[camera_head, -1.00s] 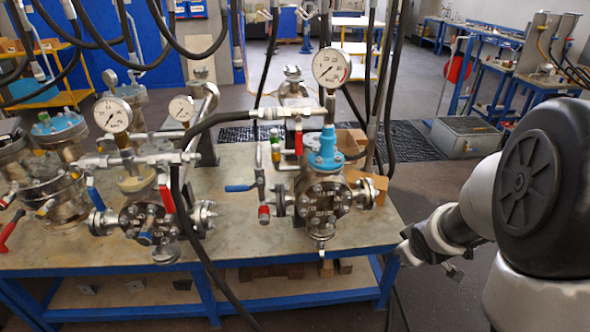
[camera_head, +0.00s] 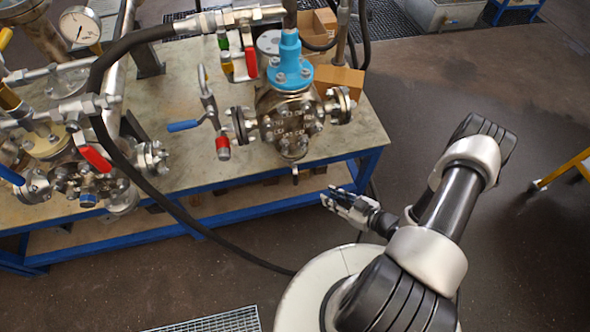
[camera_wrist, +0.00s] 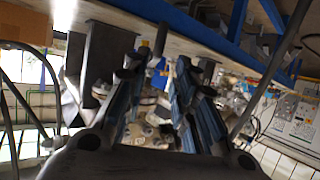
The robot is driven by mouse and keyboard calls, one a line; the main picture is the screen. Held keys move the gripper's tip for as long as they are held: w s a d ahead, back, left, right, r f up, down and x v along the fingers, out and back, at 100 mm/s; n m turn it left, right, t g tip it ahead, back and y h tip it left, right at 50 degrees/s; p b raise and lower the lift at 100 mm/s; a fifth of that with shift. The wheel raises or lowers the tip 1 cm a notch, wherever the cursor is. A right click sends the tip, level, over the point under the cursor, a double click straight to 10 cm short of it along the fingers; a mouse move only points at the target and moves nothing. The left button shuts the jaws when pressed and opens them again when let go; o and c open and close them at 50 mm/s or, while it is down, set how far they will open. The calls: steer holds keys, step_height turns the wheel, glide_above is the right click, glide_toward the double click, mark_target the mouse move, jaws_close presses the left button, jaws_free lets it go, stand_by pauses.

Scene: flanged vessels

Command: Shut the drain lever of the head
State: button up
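The head is a flanged steel vessel (camera_head: 292,122) with a blue top, near the table's front right edge. A small drain fitting (camera_head: 295,172) hangs from its underside at the table edge; its lever is too small to tell its angle. My gripper (camera_head: 345,200) is just in front of the table, below and right of the drain fitting, apart from it. In the wrist view my gripper (camera_wrist: 160,66) has its two fingers spread with a gap between them and nothing held. The wrist view looks up past the table edge, and the drain lever cannot be made out there.
The blue-framed table (camera_head: 350,140) has a clear right corner. A red lever (camera_head: 252,64) and a blue lever (camera_head: 183,126) sit on nearby pipework. A black hose (camera_head: 185,218) hangs over the front edge. Cardboard boxes (camera_head: 338,80) stand behind the vessel.

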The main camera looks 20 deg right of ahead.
mark_target(296, 179)
steer(key=b+x, duration=0.4)
steer(key=x, duration=1.2)
steer(key=shift+a+b, duration=0.2)
steer(key=shift+b, duration=0.2)
steer(key=shift+w+a+f, duration=0.2)
steer(key=shift+w+a, duration=0.05)
steer(key=shift+w, duration=0.2)
steer(key=shift+c, duration=0.2)
jaws_close()
